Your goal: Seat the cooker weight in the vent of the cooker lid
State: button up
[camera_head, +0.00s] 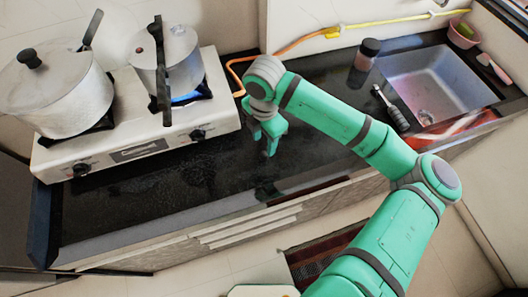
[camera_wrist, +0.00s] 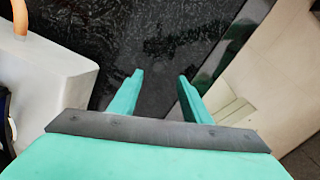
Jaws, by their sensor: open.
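The cooker (camera_head: 182,68) is a grey metal pot with a long black handle (camera_head: 158,60) across its lid (camera_head: 180,40). It stands on the right burner of the white stove, at the left in the head view. A small dark spot shows on the lid; I cannot tell whether it is the vent or the weight. I cannot make out the cooker weight for sure in either view. My gripper (camera_head: 269,142) is over the black counter, right of the stove and apart from the cooker. Its fingers (camera_wrist: 160,75) are open with nothing between them in the wrist view.
The white stove (camera_head: 125,150) carries a large lidded pot (camera_head: 60,95) on its left burner. A blue flame (camera_head: 186,98) shows under the cooker. An orange hose (camera_head: 290,46) runs behind. A dark jar (camera_head: 368,50) and a sink (camera_head: 435,80) are at right. The front counter (camera_head: 150,200) is clear.

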aim_at(264, 154)
notch_tip(264, 154, down, 2)
jog(key=shift+s+a+f, duration=0.1)
jog(key=shift+s, duration=0.05)
jog(key=shift+w+f, duration=0.15)
jog(key=shift+f, duration=1.1)
jog(key=shift+w+f, duration=0.15)
jog(key=shift+f, duration=1.1)
grip_shut()
